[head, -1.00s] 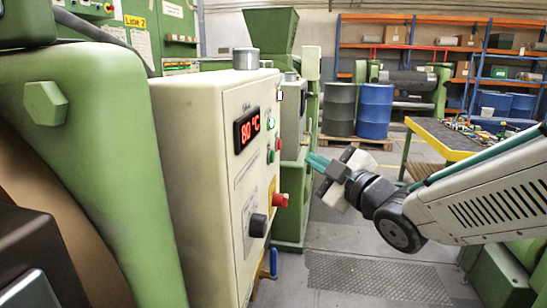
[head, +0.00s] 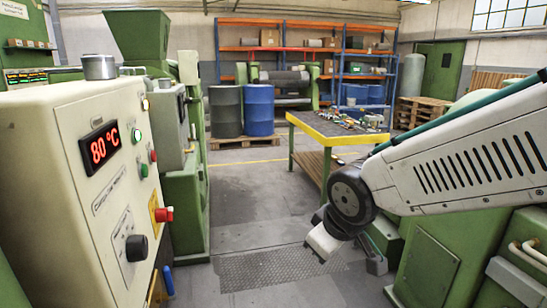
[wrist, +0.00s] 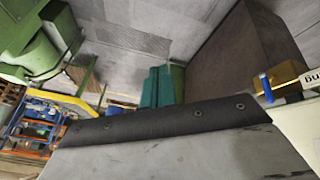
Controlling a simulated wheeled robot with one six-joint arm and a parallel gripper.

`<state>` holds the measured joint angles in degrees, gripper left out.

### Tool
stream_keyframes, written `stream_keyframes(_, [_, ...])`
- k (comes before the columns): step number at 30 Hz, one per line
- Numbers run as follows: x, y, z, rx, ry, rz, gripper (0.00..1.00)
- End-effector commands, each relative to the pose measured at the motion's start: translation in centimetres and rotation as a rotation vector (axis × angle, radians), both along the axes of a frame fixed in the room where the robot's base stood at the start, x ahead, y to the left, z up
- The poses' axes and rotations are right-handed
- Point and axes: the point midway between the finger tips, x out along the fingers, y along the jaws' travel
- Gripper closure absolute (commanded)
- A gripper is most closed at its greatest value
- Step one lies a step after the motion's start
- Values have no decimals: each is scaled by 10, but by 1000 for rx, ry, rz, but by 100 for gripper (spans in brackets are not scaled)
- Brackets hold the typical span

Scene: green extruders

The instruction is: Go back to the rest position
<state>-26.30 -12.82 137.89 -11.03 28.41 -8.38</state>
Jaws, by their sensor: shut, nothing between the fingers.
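My arm reaches in from the right in the head view. Its white wrist end (head: 322,240) hangs low over the floor, to the right of the control cabinet and clear of it. My gripper's teal fingers (wrist: 157,86) show in the wrist view, pressed together with nothing between them. In the head view I cannot make out the fingertips.
A workbench with a yellow edge (head: 325,139) and small parts stands ahead. Blue (head: 259,110) and grey drums (head: 225,111) stand on a pallet behind. Green machinery (head: 432,258) is close below my arm at the right. The aisle floor (head: 250,190) is clear.

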Motion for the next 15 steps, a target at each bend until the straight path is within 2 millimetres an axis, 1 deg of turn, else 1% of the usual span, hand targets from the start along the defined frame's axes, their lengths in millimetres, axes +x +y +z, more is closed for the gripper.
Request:
stream_keyframes(1, [-22, -31, 4, -12, 74, -99, 100])
stream_keyframes(2, [-37, -47, 5, -21, 127, -159, 100])
stream_keyframes(3, [-60, -68, 8, -26, 196, -240, 100])
stream_keyframes(5, [-95, -96, 13, -28, 293, -356, 100])
stream_keyframes(6, [-117, -110, 17, -23, 348, -425, 100])
stream_keyframes(9, [-163, -136, 26, 1, 442, -561, 100])
stream_keyframes(12, [-187, -150, 34, 42, 454, -644, 100])
stream_keyframes(15, [-193, -160, 40, 78, 408, -695, 100])
